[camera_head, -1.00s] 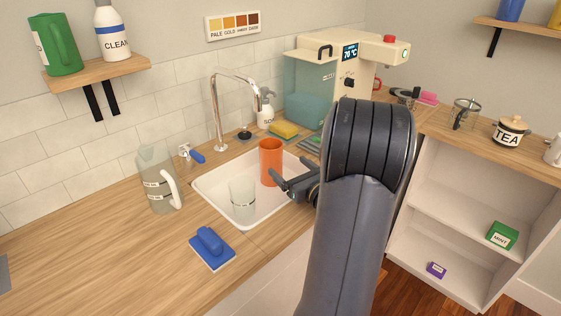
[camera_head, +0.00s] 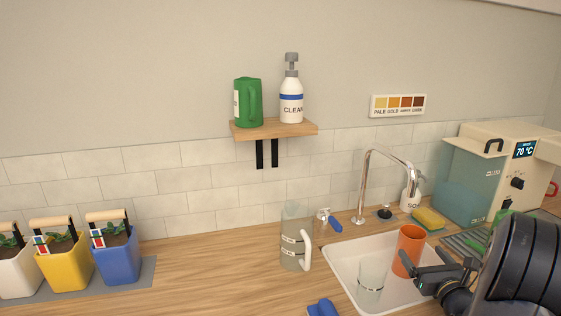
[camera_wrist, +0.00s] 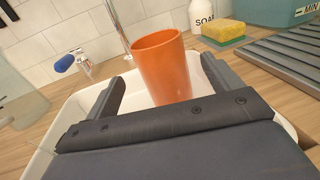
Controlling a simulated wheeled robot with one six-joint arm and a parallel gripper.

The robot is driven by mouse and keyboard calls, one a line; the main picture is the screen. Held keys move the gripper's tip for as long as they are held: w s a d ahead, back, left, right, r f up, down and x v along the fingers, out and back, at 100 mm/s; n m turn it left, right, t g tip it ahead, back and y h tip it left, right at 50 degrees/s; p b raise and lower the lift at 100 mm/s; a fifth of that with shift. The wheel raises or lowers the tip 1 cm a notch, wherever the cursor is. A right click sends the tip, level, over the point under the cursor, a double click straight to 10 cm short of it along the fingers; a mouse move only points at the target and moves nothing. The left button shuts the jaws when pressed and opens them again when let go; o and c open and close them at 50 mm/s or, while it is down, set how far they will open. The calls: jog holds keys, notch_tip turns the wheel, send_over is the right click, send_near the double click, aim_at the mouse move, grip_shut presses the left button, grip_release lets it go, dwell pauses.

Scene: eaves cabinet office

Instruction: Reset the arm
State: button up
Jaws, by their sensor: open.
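My gripper (camera_head: 432,270) is at the right of the head view, over the right part of the white sink (camera_head: 340,270). Its two fingers are apart with nothing held between them. In the wrist view the fingers (camera_wrist: 172,92) spread wide, and an orange cup (camera_wrist: 163,68) stands just beyond them, upright in the sink. The orange cup (camera_head: 408,250) also shows in the head view, just left of the fingers. My arm hides the sink's right edge.
A clear glass (camera_head: 370,282) stands in the sink. A tap (camera_head: 364,185) rises behind it. A clear jug (camera_head: 295,238) stands left of the sink. Potted plants (camera_head: 115,255) stand at far left. The counter between is mostly clear.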

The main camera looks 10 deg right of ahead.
aim_at(417, 249)
jog(key=w, duration=0.6)
jog(key=shift+w+d+f, duration=0.15)
jog(key=shift+w+f, duration=0.1)
jog(key=shift+f, duration=0.1)
jog(key=shift+f+b, duration=0.3)
jog(key=shift+b, duration=0.25)
jog(key=shift+s+r, duration=0.1)
jog(key=shift+r+p, duration=0.2)
jog(key=shift+p, duration=0.15)
